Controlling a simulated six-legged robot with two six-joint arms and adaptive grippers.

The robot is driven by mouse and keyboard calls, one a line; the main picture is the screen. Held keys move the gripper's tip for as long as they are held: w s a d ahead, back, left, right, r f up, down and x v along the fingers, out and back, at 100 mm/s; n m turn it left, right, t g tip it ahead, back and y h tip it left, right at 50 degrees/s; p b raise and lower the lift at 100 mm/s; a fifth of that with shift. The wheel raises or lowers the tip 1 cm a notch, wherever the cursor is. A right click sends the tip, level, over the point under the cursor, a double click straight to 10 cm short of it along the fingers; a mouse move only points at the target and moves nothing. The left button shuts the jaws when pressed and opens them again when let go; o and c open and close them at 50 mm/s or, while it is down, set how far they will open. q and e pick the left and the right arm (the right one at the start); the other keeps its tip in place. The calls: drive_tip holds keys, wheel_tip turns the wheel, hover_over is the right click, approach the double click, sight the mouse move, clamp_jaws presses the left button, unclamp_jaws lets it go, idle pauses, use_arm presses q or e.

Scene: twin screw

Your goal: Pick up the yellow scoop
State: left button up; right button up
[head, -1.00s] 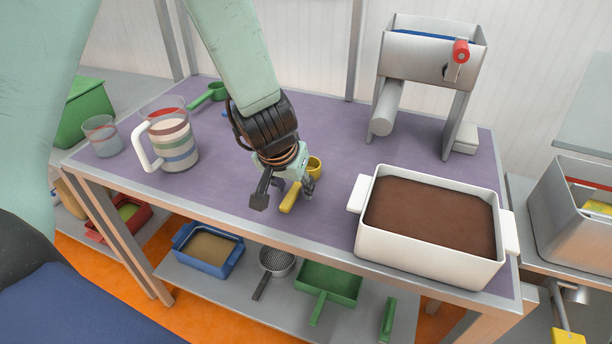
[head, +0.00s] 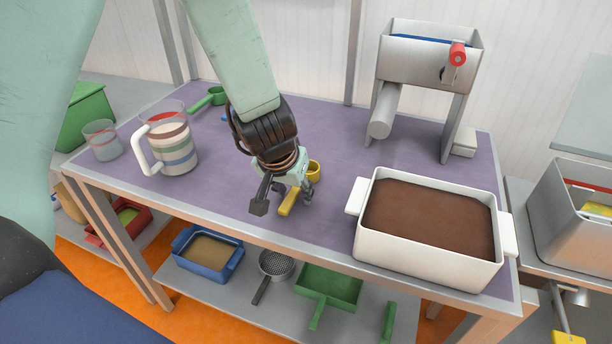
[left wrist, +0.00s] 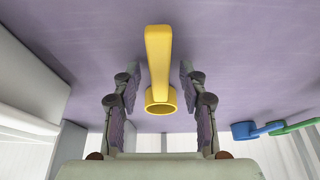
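The yellow scoop (head: 290,201) lies on the purple table top (head: 330,145), its handle toward the front edge and its round cup toward the back. My left gripper (head: 283,200) is directly over it, fingers pointing down. In the left wrist view the scoop (left wrist: 158,65) runs between the two open fingers of the left gripper (left wrist: 158,90), with a gap on each side. The fingers do not appear to touch it. My right gripper is not in view.
A white bin of brown soil (head: 357,230) stands right of the scoop. A striped jug (head: 175,148) and a clear cup (head: 102,140) stand left. A green scoop (head: 212,97) lies at the back left. A metal machine (head: 425,65) stands at the back right.

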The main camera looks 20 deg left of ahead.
sight(293, 192)
use_arm(q)
drive_tip(key=shift+f, duration=0.1)
drive_tip(key=shift+c, duration=1.4)
drive_tip(key=c, duration=0.4)
clamp_jaws()
wheel_tip(293, 192, up, 11)
drive_tip(key=p, duration=1)
drive_tip(key=shift+f+p, duration=0.15)
drive_tip(key=shift+p, duration=0.2)
